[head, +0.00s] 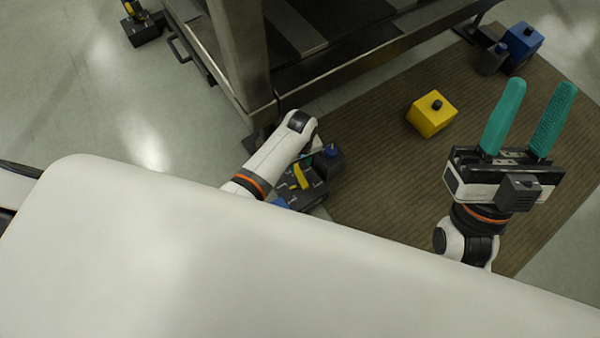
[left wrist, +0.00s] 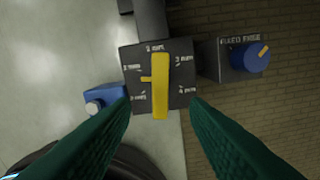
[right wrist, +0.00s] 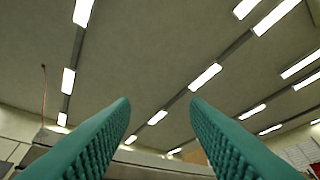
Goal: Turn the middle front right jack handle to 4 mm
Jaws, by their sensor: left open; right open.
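The jack is a dark box (left wrist: 132,58) with a yellow handle (left wrist: 160,88) on its marked face, in the middle of the left wrist view. The handle's long bar stands nearly upright in that view, near the 2 mm mark at the top; a short tab points left. The 4 mm mark (left wrist: 188,91) is at the lower right of the face. The yellow handle also shows in the head view (head: 300,176). My left gripper (left wrist: 160,103) is open, its fingers apart on either side of the handle's lower end; touching cannot be told. My right gripper (head: 530,120) is open, empty and raised.
A box with a blue knob (left wrist: 250,57) and a fixed/free label sits right of the jack. A blue block (left wrist: 105,97) with a pale button is at its left. A metal frame (head: 240,60) stands behind. A yellow cube (head: 431,115) lies on the brown mat (head: 390,180).

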